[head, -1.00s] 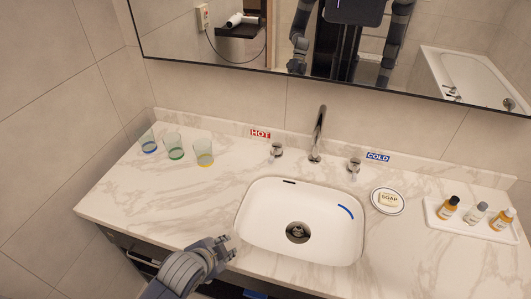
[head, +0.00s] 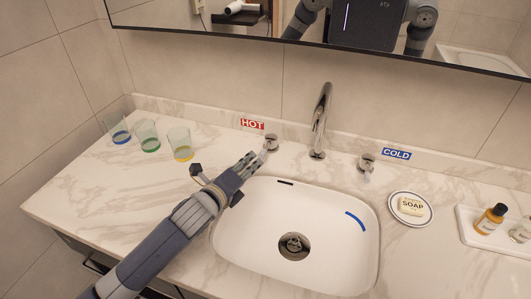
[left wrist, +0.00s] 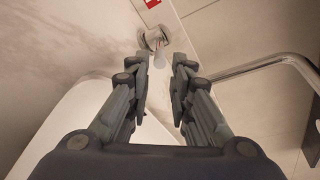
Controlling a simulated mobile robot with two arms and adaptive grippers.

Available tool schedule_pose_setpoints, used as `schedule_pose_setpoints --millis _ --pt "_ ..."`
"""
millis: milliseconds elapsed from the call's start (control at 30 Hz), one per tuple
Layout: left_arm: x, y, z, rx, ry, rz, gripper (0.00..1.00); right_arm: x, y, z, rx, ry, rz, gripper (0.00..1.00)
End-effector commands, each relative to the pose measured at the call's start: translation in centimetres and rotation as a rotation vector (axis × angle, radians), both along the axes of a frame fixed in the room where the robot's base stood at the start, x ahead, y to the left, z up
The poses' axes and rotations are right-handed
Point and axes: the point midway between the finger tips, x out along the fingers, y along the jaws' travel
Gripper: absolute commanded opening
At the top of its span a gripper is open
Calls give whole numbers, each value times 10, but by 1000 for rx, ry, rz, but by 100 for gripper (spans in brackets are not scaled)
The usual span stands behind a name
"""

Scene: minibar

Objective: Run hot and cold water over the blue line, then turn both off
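My left gripper (head: 252,163) reaches over the sink's left rim towards the hot handle (head: 271,142), beside the red HOT label (head: 252,124). In the left wrist view the gripper (left wrist: 160,62) is open, and the handle (left wrist: 154,38) shows just beyond the gap between its fingertips. The cold handle (head: 366,163) stands right of the tall faucet (head: 320,122), near the blue COLD label (head: 396,153). The blue line (head: 355,221) is on the right inside wall of the white sink (head: 240,232). No water shows. My right gripper is out of view.
Three glasses, with blue (head: 119,130), green (head: 148,136) and yellow (head: 180,144) bases, stand on the left of the marble counter (head: 80,183). A soap dish (head: 411,218) and a tray (head: 480,243) with bottles lie right. A mirror (head: 220,27) hangs behind.

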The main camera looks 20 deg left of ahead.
Motion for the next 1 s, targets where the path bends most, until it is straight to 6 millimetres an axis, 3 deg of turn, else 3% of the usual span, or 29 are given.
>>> schedule_pose_setpoints --millis 100,200,500,967,1000 --pt "21 -4 -3 -5 0 2 21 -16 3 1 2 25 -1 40" --pt "39 -8 -6 -5 0 1 21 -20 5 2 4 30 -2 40" --pt "78 -15 -17 -5 2 2 21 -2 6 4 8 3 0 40" --pt "89 -17 -20 -4 2 1 21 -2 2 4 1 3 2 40" --pt "89 -17 -20 -5 2 1 16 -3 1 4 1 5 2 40"
